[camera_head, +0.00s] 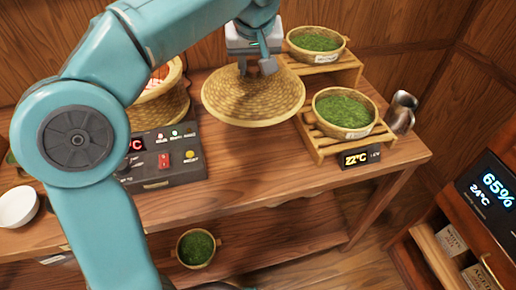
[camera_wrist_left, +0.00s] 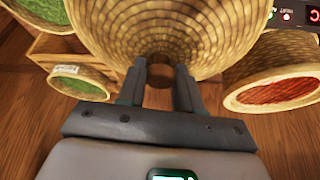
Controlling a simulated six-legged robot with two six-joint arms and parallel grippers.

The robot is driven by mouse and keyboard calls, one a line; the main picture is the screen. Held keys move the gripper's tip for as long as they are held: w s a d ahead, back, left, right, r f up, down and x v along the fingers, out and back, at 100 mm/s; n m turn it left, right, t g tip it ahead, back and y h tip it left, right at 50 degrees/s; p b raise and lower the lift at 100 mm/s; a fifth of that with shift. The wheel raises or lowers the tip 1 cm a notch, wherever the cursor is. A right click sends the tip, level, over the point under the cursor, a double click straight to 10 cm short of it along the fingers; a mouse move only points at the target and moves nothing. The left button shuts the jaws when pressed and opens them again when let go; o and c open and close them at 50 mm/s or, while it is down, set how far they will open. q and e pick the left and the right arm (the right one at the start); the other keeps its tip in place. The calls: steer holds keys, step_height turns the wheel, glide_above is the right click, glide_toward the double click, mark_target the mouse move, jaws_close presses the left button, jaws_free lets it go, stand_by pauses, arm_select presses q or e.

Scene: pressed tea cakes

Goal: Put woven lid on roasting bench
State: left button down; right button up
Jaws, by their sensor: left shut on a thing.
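The woven lid (camera_head: 253,108) is a wide, shallow straw cone. My left gripper (camera_head: 253,66) is shut on the small knob at its top, and the lid hangs above or near the top of the wooden roasting bench (camera_head: 255,165). I cannot tell whether its rim touches the bench. In the left wrist view, the lid (camera_wrist_left: 165,25) fills the upper middle, with the left gripper's fingers (camera_wrist_left: 160,82) on either side of its knob. A woven basket (camera_head: 172,108) with red contents stands left of the lid, partly hidden by my arm. My right gripper is out of view.
A control box (camera_head: 165,175) with lit buttons sits left of the lid. Two green-filled baskets (camera_head: 343,112) (camera_head: 316,42) on slatted stands are at right, beside a metal jug (camera_head: 401,112). A white bowl (camera_head: 18,206) is at far left.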

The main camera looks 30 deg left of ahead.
arm_select(q)
steer(key=shift+w+f+b, duration=0.1)
steer(key=shift+f+b, duration=1.85)
steer(key=shift+f, duration=7.75)
steer(key=shift+f, duration=0.15)
steer(key=c, duration=0.8)
jaws_free()
steer(key=shift+o, duration=0.2)
